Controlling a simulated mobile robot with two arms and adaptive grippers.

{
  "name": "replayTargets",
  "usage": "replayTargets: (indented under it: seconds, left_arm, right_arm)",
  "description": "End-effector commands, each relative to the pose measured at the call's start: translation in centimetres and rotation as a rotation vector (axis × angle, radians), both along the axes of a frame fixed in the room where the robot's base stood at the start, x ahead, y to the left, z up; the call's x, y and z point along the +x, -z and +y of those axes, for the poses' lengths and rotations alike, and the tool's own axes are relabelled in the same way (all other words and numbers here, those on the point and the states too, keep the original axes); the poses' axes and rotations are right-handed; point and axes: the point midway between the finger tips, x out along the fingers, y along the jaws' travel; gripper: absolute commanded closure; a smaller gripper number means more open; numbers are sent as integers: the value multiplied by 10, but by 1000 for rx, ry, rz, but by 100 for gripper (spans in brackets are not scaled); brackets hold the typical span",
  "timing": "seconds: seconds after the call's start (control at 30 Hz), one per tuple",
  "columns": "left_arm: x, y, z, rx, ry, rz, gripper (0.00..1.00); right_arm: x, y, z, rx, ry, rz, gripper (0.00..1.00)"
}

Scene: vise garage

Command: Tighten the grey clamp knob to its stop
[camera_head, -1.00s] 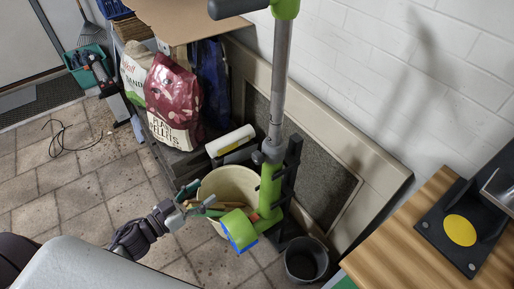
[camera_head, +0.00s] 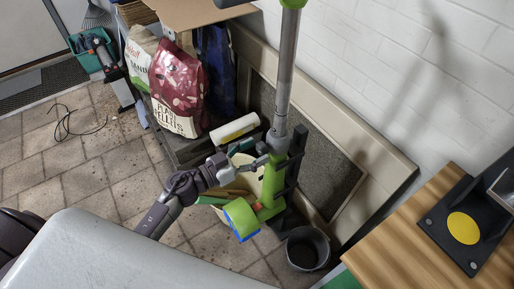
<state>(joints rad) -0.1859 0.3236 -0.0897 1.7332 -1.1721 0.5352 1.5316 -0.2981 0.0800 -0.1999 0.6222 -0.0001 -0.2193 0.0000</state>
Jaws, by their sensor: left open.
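A grey pole (camera_head: 285,75) with a green lower part (camera_head: 270,182) stands upright against a dark rack near the middle of the head view. The grey clamp knob is small and sits at the joint of grey tube and green part, around (camera_head: 271,140); my gripper partly covers it. My left gripper (camera_head: 250,157) is open, its fingers pointing right toward the clamp, close to the knob. I cannot tell whether they touch it. My right gripper is out of view.
A red sack (camera_head: 178,85) stands behind at left. A wooden bench (camera_head: 395,250) is at right. Tiled floor is open at left.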

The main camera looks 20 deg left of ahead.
Motion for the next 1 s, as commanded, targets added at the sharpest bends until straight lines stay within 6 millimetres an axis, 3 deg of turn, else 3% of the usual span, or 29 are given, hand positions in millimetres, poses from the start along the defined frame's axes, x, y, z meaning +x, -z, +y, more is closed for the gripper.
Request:
replayTargets:
  seconds: [0.43, 0.8, 1.0]
  left_arm:
    - [9, 0, -7, 0, 0, 0, 36]
    - [9, 0, -7, 0, 0, 0, 96]
    - [9, 0, -7, 12, 0, -8, 96]
  right_arm:
    - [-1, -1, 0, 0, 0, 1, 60]
    - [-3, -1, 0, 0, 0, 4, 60]
    - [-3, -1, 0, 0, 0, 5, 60]
